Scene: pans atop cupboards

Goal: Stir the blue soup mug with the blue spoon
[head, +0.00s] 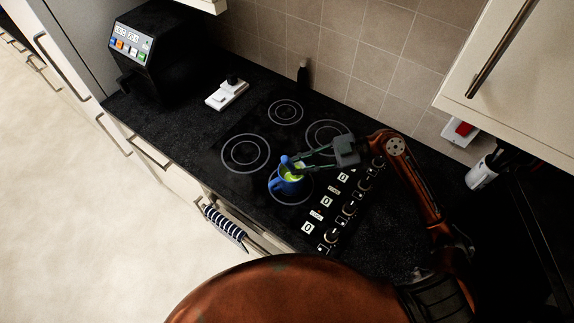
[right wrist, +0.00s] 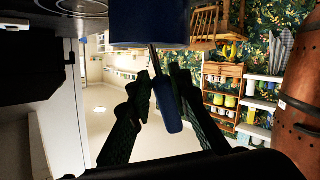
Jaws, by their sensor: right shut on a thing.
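The blue soup mug (head: 285,188) stands upright on the front burner in the head view, with yellow-green soup (head: 294,173) showing inside. My right gripper (head: 294,166) reaches in from the right, just above the mug's rim. It is shut on the blue spoon. In the right wrist view the spoon's blue handle (right wrist: 167,106) lies between the fingers, and its thin metal shaft points toward the blue mug (right wrist: 150,22). The spoon's bowl is hidden in both views, so I cannot tell its depth in the soup. My left gripper is not in view.
Control knobs (head: 349,207) line the cooktop just right of the mug. Other burners (head: 245,153) are bare. A black appliance (head: 145,50) and a white block (head: 227,92) stand at the left. A striped towel (head: 225,222) hangs at the front edge. An upper cupboard (head: 500,90) overhangs the right.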

